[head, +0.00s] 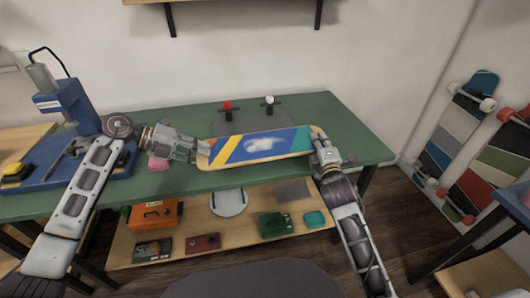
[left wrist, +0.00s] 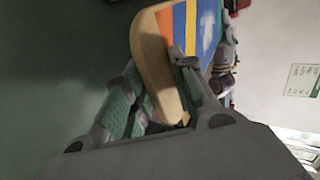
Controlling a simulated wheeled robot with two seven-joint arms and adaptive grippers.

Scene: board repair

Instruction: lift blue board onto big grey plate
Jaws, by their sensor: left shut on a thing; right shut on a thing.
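The blue board (head: 262,146) is a skateboard deck with blue, yellow and orange bands and a white cloud-like patch. It spans between my two grippers above the green bench, in front of the big grey plate (head: 250,118), which it partly covers. My left gripper (head: 198,150) is shut on the board's left end; in the left wrist view its fingers (left wrist: 160,90) close around the wooden end of the board (left wrist: 205,28). My right gripper (head: 318,142) is shut on the board's right end. I cannot tell how high the board is above the bench.
The green bench (head: 345,140) has free room at the right. On the plate stand a red-knobbed clamp (head: 227,106) and a white-knobbed clamp (head: 269,101). A blue press (head: 68,104) stands at the left. A lower shelf (head: 230,236) holds an orange toolbox (head: 155,215) and several items.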

